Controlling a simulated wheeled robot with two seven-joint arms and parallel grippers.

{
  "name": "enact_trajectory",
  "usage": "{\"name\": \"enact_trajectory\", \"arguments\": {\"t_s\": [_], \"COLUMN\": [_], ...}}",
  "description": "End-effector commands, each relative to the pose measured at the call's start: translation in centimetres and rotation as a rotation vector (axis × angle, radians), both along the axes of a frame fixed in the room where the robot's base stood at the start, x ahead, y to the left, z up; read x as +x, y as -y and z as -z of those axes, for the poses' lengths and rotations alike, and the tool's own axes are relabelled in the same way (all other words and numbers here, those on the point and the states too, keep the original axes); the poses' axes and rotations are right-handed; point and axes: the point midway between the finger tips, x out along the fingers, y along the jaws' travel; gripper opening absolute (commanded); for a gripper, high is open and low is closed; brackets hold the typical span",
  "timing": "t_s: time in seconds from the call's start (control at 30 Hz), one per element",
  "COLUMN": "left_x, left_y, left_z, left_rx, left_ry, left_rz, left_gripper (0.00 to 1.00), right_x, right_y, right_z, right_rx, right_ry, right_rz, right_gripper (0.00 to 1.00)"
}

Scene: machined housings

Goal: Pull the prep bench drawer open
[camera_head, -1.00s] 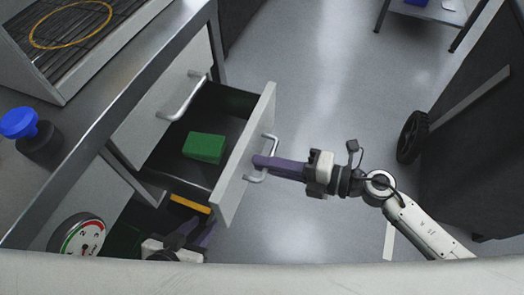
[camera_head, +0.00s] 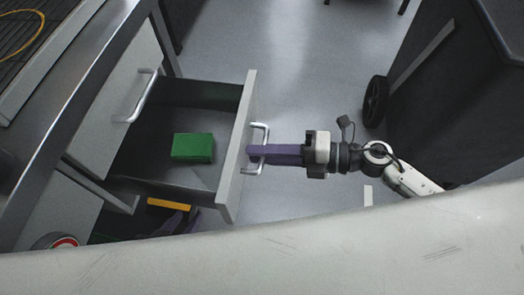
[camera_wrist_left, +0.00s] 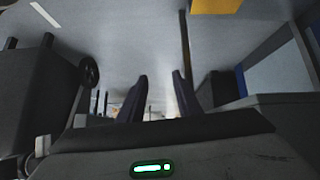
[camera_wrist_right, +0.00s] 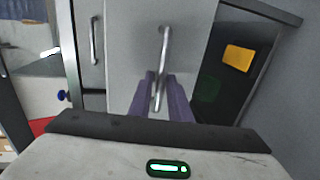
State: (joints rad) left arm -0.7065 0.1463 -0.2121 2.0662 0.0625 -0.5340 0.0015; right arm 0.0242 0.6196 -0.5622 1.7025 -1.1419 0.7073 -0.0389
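The prep bench drawer (camera_head: 237,160) stands well out from the bench, its dark inside showing in the head view. A green box (camera_head: 193,147) lies in it. My right gripper (camera_head: 256,153) is at the bar handle (camera_head: 262,133) on the drawer front. In the right wrist view, its purple fingers (camera_wrist_right: 160,82) close around the upright handle (camera_wrist_right: 164,48). My left gripper (camera_wrist_left: 158,76) has its fingers apart with nothing between them in the left wrist view. In the head view only part of it shows low beside the drawer, mostly hidden.
A closed front with its own handle (camera_head: 136,97) is at the left of the open drawer. A yellow item (camera_head: 168,204) shows below the drawer. A dark wheeled cabinet (camera_head: 440,100) stands at the right. Clear floor (camera_head: 300,60) lies between.

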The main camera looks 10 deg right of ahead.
Motion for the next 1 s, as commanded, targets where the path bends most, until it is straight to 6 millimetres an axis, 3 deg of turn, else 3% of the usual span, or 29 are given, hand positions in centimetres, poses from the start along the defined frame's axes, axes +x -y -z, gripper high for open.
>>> {"name": "enact_trajectory", "arguments": {"t_s": [0.33, 0.73, 1.0], "left_x": [-0.2, -0.2, -0.2], "left_y": [0.0, 0.0, 0.0], "left_z": [0.2, 0.2, 0.1], "left_rx": [0.001, 0.004, 0.004], "left_ry": [-0.006, -0.008, -0.008], "left_rz": [0.001, 0.001, 0.001], "left_gripper": [0.31, 0.31, 0.31], "right_x": [-0.2, -2.4, -3.1], "right_y": [0.7, 7.5, 9.6], "right_z": [-0.1, -1.6, -2.1], "right_rx": [-0.003, -0.003, 0.000], "right_ry": [-0.001, -0.003, -0.001], "right_rz": [0.000, -0.001, -0.001], "right_gripper": [0.17, 0.17, 0.17]}}
